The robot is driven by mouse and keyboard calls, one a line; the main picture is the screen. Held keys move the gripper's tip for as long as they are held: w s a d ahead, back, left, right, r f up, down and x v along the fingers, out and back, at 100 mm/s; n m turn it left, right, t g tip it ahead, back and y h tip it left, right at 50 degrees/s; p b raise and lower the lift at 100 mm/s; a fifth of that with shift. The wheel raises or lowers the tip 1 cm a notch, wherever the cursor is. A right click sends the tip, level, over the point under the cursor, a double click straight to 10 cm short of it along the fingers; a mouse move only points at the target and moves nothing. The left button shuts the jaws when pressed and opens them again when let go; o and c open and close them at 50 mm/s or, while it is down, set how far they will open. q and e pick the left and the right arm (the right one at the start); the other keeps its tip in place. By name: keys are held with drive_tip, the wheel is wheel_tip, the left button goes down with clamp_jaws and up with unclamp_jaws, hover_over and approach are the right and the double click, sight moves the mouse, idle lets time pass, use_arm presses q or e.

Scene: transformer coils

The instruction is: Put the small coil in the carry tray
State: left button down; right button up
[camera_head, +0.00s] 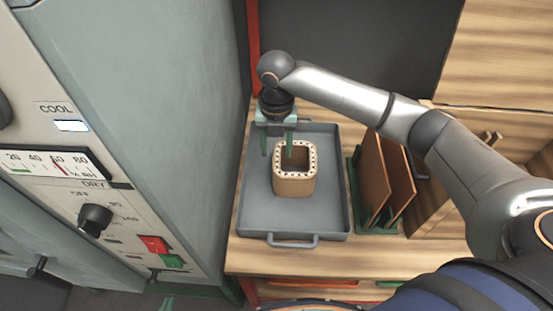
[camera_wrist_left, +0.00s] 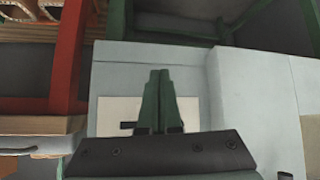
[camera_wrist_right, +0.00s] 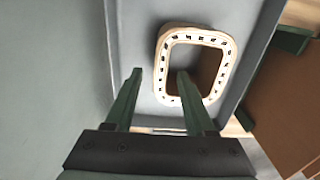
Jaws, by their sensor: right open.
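The small coil (camera_head: 294,186) is a tan, rounded-square hollow block with a dotted pale rim. It stands upright in the grey carry tray (camera_head: 258,218), near the tray's middle. My right gripper (camera_head: 277,154) is open at the coil's far left side. In the right wrist view its fingers (camera_wrist_right: 158,78) straddle one wall of the coil (camera_wrist_right: 165,62), one outside and one over or in the opening; contact cannot be told.
A grey cabinet with a control panel (camera_head: 95,215) stands left of the tray. A green rack with brown boards (camera_head: 375,180) stands close on the right, on the wooden table (camera_head: 330,255). The tray's front half is bare around the coil.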

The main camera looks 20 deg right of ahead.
drive_tip(key=shift+r, duration=2.3)
